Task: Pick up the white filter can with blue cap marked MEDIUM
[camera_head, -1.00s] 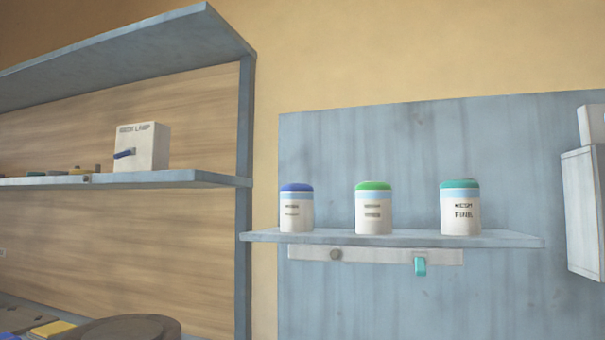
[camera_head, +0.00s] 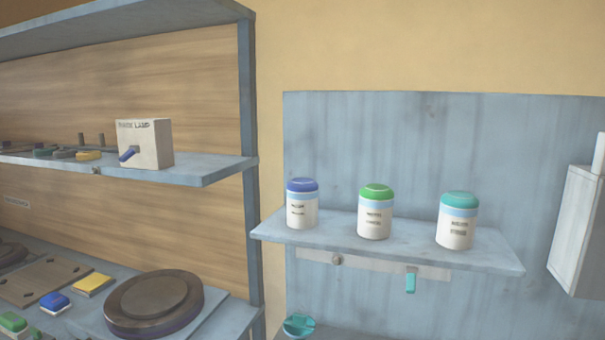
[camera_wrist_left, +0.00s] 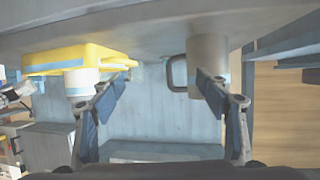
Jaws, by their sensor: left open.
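The white can with a blue cap (camera_head: 302,203) stands upright at the left end of the small wall shelf in the head view. Its label is too small to read. A green-capped can (camera_head: 375,212) stands to its right, and a teal-capped can (camera_head: 457,221) stands further right. My left gripper (camera_wrist_left: 162,98) shows in the left wrist view with its two fingers spread apart and nothing between them. No blue-capped can shows in that view. Neither gripper shows in the head view.
The wall shelf (camera_head: 400,249) has a teal hook (camera_head: 410,281) below it. A left shelf holds a white box with a blue lever (camera_head: 146,144). A round dark plate (camera_head: 152,303) lies on the lower bench. The left wrist view shows a yellow object (camera_wrist_left: 75,58) and a grey mug-like object (camera_wrist_left: 208,62).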

